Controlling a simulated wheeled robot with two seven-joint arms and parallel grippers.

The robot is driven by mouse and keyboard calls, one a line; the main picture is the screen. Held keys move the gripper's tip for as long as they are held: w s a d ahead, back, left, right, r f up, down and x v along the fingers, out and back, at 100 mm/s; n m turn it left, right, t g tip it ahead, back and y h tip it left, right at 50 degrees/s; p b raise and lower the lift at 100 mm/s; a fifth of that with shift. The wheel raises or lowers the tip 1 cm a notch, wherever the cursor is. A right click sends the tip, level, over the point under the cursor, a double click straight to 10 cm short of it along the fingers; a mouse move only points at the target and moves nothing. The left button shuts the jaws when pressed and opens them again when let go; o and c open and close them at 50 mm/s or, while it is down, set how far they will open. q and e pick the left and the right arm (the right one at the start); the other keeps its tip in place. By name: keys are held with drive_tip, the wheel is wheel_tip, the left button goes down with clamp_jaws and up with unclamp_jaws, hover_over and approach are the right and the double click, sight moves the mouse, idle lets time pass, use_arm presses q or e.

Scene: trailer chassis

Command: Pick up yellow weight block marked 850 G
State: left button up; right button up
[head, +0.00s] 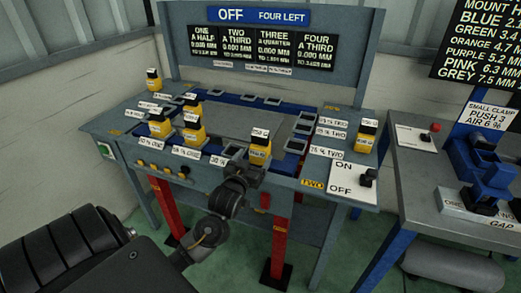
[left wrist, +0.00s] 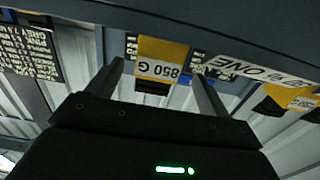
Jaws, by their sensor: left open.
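The yellow weight block marked 850 G (left wrist: 165,52) shows upside down in the left wrist view, with its dark top below its label. In the head view I take it to be the yellow block with a black top (head: 260,150) at the bench's front edge. My left gripper (head: 248,172) is just in front of and below that block. In the left wrist view the open fingers (left wrist: 158,70) stand on either side of the block in the picture, with gaps. I cannot tell how deep they reach around it. My right gripper is in neither view.
Several other yellow blocks (head: 160,126) stand at the bench's left, and one (head: 365,138) at the right. Another yellow block (left wrist: 290,97) is right of the fingers in the wrist view. The ON/OFF panel (head: 350,182) and a second table (head: 430,190) lie to the right.

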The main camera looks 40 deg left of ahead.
sight(260, 147)
use_arm(q)
drive_tip(key=shift+w+a+r, duration=0.2)
drive_tip(key=shift+w+a, duration=0.05)
drive_tip(key=shift+w, duration=0.5)
drive_tip(key=p+x, duration=0.1)
drive_tip(key=x, duration=0.3)
drive_tip(key=shift+w+f, duration=0.1)
drive_tip(key=shift+w, duration=0.1)
drive_tip(key=c, duration=1.7)
